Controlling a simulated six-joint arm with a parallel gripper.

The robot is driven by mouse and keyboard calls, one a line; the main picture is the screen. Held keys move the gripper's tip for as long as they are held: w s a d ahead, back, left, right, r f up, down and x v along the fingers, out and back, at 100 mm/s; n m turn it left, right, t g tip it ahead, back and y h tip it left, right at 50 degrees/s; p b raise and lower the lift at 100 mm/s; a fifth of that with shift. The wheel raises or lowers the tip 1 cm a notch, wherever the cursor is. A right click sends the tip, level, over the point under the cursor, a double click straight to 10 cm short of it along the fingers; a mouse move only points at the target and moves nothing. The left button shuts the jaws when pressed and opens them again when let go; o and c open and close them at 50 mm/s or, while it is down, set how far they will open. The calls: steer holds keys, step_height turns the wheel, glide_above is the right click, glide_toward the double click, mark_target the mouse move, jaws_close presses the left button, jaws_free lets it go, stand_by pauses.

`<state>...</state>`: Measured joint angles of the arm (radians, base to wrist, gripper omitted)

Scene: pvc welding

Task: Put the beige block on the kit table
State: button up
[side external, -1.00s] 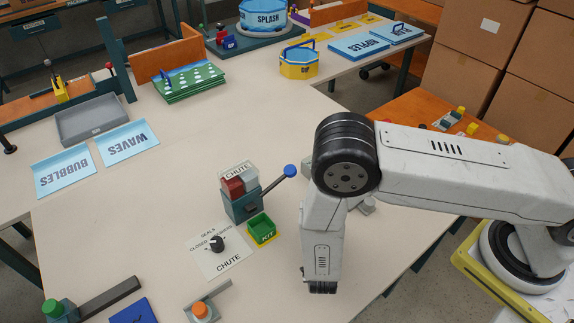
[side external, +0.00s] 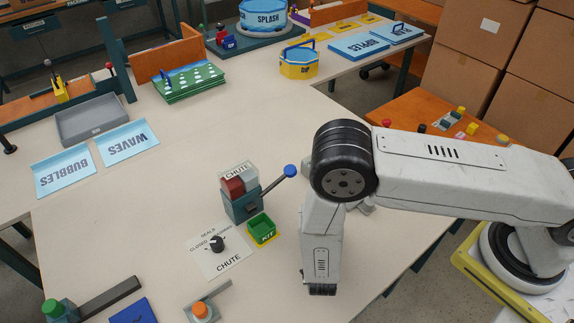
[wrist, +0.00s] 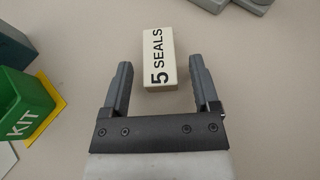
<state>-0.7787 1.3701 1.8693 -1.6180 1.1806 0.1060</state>
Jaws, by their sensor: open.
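The beige block (wrist: 160,60), printed "5 SEALS", lies on the pale tabletop in the wrist view. It is not visible in the side view, where my arm hides that spot. My gripper (wrist: 161,63) is open, with one finger on each side of the block's near part and a gap on both sides. The block's far end reaches past the fingertips. I cannot tell how far the fingers are above the table. In the side view my gripper (side external: 321,290) points down at the table. I cannot tell for sure which surface is the kit table.
A green KIT bin (wrist: 22,108) stands left of my gripper; it also shows in the side view (side external: 262,230). Beside it is a chute fixture (side external: 240,205) with a blue-knobbed lever. An orange table (side external: 400,107) with several small blocks stands at the right, behind my arm.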

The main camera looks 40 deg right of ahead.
steer(key=shift+r, duration=0.15)
steer(key=shift+v, duration=3.75)
steer(key=shift+r, duration=0.1)
steer(key=shift+w+d+r+m+g, duration=0.1)
steer(key=shift+d+r+m+g, duration=0.4)
steer(key=shift+m, duration=0.1)
steer(key=d+r+m+g+y, duration=0.3)
steer(key=d+r+m, duration=0.4)
steer(key=r+m, duration=0.3)
steer(key=d+r+m+g+y, duration=0.3)
steer(key=d+r+m+y, duration=0.3)
steer(key=r+m, duration=0.4)
steer(key=d+m, duration=0.1)
steer(key=m, duration=0.4)
steer(key=shift+s+r+m+y, duration=0.3)
steer(key=shift+s+r+m, duration=0.1)
steer(key=shift+d, duration=0.1)
